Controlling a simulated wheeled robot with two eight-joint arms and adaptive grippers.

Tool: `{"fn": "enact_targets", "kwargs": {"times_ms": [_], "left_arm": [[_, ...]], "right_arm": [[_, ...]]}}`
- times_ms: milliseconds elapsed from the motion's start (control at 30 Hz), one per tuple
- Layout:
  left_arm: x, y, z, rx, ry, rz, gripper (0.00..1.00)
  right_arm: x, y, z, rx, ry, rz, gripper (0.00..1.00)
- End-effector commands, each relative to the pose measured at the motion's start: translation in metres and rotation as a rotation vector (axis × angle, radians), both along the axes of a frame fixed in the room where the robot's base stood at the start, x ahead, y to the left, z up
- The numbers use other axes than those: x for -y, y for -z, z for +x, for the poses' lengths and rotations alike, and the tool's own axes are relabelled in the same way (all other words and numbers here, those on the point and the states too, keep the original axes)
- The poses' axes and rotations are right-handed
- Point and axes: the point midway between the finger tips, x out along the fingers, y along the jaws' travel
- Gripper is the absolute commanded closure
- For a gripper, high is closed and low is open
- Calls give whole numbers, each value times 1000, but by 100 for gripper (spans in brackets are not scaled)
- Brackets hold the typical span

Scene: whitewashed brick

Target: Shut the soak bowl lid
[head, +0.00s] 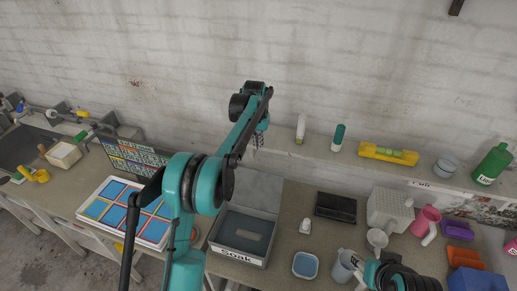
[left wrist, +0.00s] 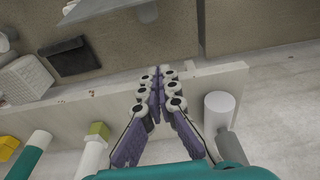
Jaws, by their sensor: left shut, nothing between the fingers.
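The soak bowl (head: 267,243) is a grey rectangular tub with a white "Soak" label on its front, standing on the bench in the head view. Its lid (head: 258,188) is a grey panel standing open at the tub's back edge. A pale block shows inside the tub. My left gripper (head: 258,141) is behind and above the lid, near the wall ledge, partly hidden by its arm. In the left wrist view the left gripper (left wrist: 161,72) has its purple-grey fingers together, with nothing between them. My right gripper is out of view; part of that arm shows at bottom right.
A tray of blue tiles (head: 101,220) lies left of the tub. A black box (head: 335,207), small white bottle (head: 305,226) and blue-white dish (head: 305,265) stand to the right. The wall ledge holds a white bottle (head: 301,128), teal bottle (head: 338,137) and yellow level (head: 387,153).

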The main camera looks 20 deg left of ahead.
Motion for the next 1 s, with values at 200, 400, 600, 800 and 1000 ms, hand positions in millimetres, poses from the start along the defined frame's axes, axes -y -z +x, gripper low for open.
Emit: {"fn": "enact_targets", "kwargs": {"times_ms": [200, 400, 600, 800, 1000], "left_arm": [[0, 39, 6, 1, 0, 0, 100], [0, 81, 12, 1, 0, 0, 100], [0, 86, -9, 1, 0, 0, 100], [-1, 84, -24, 2, 0, 0, 100], [-1, 84, -26, 2, 0, 0, 100]], "right_arm": [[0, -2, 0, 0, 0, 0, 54], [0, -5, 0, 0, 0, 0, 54], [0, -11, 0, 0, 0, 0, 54], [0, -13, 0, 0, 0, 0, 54], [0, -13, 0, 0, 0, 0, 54]]}}
